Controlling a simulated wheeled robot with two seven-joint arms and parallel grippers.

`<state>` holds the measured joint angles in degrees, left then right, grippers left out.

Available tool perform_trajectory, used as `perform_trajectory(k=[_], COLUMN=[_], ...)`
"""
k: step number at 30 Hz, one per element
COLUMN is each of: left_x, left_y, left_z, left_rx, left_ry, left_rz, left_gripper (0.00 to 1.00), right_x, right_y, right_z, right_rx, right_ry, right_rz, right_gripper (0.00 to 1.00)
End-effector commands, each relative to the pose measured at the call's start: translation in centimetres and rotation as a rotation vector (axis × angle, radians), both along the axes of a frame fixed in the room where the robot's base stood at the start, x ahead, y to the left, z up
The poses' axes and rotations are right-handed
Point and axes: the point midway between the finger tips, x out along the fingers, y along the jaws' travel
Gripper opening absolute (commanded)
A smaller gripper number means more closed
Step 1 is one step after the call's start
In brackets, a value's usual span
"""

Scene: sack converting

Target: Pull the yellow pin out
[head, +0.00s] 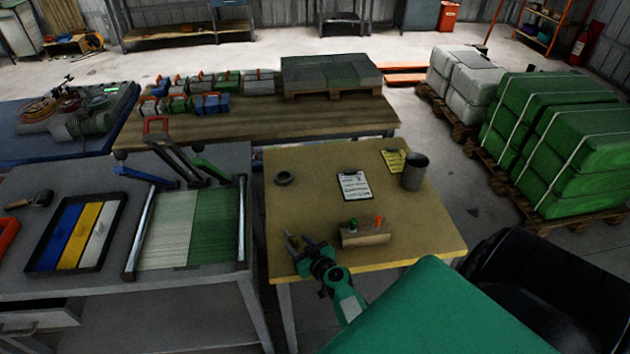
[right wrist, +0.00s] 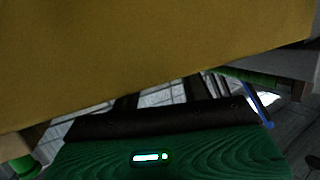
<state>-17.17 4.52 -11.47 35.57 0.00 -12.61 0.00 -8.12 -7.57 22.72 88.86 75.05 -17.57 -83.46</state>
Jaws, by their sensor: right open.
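No pin that is clearly yellow shows. A small wooden block (head: 365,236) lies near the front of the yellow-topped table (head: 310,205). A green-topped peg (head: 353,223) and an orange-topped peg (head: 379,221) stand at the block, too small to make out in detail. My right gripper (head: 296,238) is open and empty over the table's front left part, left of the block and apart from it. In the right wrist view a yellow surface (right wrist: 150,50), seemingly the tabletop, fills the upper part; no pegs show there. My left gripper is not in view.
A clipboard (head: 354,186), a dark cup (head: 414,172) and a dark ring (head: 284,177) are farther back on the table. A grey bench with a tray (head: 37,262) of coloured strips stands left. A black chair (head: 530,290) is at right. The table's left middle is clear.

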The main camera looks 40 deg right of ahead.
Motion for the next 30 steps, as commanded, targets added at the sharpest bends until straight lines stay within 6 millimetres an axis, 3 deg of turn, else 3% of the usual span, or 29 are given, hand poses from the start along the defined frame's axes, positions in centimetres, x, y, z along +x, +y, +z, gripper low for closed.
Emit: perform_trajectory(k=[12,18,30], left_x=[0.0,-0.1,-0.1], left_y=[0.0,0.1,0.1], left_z=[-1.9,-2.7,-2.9], left_rx=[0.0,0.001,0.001], left_ry=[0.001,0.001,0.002], left_rz=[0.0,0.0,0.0], left_gripper=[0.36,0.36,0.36], right_x=[-7.4,-10.0,-11.4], right_y=[0.7,0.9,1.0], right_z=[1.5,2.3,3.0], right_rx=[-0.002,-0.001,0.0], right_ry=[0.001,0.001,0.0], right_rz=[0.0,0.0,0.001], right_gripper=[0.44,0.44,0.44])
